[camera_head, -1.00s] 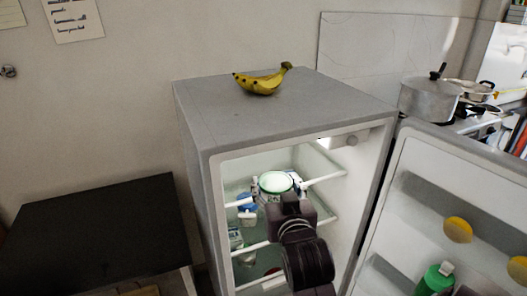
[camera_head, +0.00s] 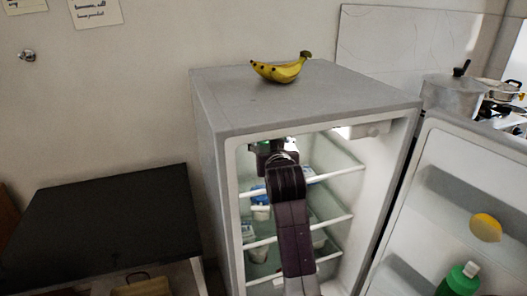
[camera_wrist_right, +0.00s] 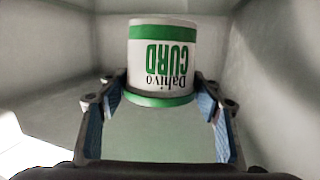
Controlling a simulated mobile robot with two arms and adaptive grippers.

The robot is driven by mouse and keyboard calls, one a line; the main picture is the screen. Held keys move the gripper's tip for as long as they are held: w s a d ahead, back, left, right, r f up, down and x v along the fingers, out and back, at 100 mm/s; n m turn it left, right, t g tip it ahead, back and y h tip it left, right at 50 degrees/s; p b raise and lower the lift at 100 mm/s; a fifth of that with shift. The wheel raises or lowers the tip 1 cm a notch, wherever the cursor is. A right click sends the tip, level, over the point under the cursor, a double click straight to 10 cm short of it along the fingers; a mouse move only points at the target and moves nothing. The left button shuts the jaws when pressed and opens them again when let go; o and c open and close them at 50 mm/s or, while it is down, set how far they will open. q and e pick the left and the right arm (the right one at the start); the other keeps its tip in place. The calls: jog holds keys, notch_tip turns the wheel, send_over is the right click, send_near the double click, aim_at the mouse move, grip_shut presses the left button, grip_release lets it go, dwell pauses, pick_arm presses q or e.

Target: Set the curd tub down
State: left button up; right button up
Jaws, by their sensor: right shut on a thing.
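The curd tub (camera_wrist_right: 163,58) is white with green bands and the words Dahivo CURD, which appear upside down in the right wrist view. My right gripper (camera_wrist_right: 160,92) is shut on it, with one finger at each side. In the head view my right gripper (camera_head: 272,152) is inside the open fridge (camera_head: 215,165), high up near the top compartment's left side. The tub is hidden there behind my arm. I cannot tell whether its base touches a shelf. My left gripper is not in view.
White and blue containers (camera_head: 260,207) stand on a lower shelf beside my arm. Shelf edges (camera_head: 335,173) cross the fridge. The open door at right holds a green bottle (camera_head: 460,279) and a yellow fruit (camera_head: 486,227). Bananas (camera_head: 281,69) lie on top.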

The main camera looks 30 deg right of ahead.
jog(key=w, duration=0.2)
jog(key=w+d, duration=0.1)
jog(key=w, duration=0.1)
jog(key=shift+r, duration=0.15)
notch_tip(320, 180, down, 6)
jog(key=shift+w+f+p, duration=0.1)
jog(key=shift+p, duration=0.2)
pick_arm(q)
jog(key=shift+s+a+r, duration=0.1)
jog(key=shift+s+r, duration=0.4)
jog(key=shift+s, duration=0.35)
pick_arm(e)
jog(key=shift+w+d+f, duration=0.1)
jog(key=shift+w+f, duration=0.1)
jog(key=shift+f, duration=0.25)
jog(key=o, duration=1.5)
jog(key=shift+f, duration=0.15)
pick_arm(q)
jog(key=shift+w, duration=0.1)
